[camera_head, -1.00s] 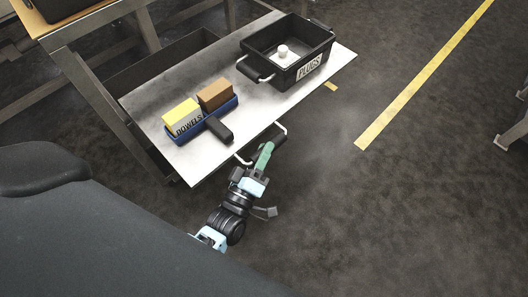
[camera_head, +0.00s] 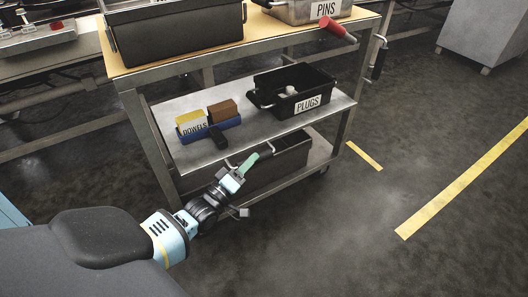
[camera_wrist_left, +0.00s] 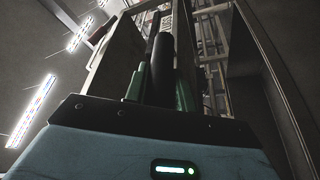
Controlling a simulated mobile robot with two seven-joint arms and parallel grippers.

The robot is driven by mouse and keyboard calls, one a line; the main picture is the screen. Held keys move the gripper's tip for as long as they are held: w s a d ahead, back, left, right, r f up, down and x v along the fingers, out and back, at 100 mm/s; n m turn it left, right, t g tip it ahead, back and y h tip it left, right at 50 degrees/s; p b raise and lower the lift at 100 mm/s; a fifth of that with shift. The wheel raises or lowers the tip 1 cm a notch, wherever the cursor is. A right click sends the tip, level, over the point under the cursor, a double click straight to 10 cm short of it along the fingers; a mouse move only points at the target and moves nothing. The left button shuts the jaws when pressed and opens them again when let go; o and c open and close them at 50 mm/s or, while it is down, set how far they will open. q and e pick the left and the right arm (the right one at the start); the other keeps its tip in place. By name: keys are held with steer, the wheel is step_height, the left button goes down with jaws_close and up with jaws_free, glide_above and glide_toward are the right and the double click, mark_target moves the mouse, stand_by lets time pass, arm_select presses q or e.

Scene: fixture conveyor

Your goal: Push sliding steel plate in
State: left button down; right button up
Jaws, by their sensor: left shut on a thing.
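The sliding steel plate (camera_head: 240,145) is the grey middle shelf of a cart, and its front edge reaches the front legs. A metal handle (camera_head: 231,164) is on that edge. My left gripper (camera_head: 250,161), with green fingers, is shut on the handle at the front edge. In the left wrist view the green fingers (camera_wrist_left: 160,90) stand on either side of a dark bar, with cart frame parts beyond. The fingers partly hide the handle. My right gripper is not in view.
On the plate stand a blue dowels tray (camera_head: 213,132) with yellow and brown blocks, a black item (camera_head: 217,137) and a black plugs bin (camera_head: 320,80). The cart top (camera_head: 180,62) holds a black box and a pins bin (camera_head: 305,12). Floor to the right is clear.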

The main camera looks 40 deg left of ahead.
mark_target(240, 150)
arm_select(q)
steer(key=a, duration=0.2)
steer(key=w+a+b, duration=0.1)
steer(key=shift+w+a, duration=0.2)
steer(key=shift+a, duration=0.2)
steer(key=shift+w+a+r, duration=0.15)
steer(key=shift+a, duration=0.45)
steer(key=c, duration=1.2)
jaws_free()
steer(key=shift+w, duration=0.1)
steer(key=shift+o, duration=0.2)
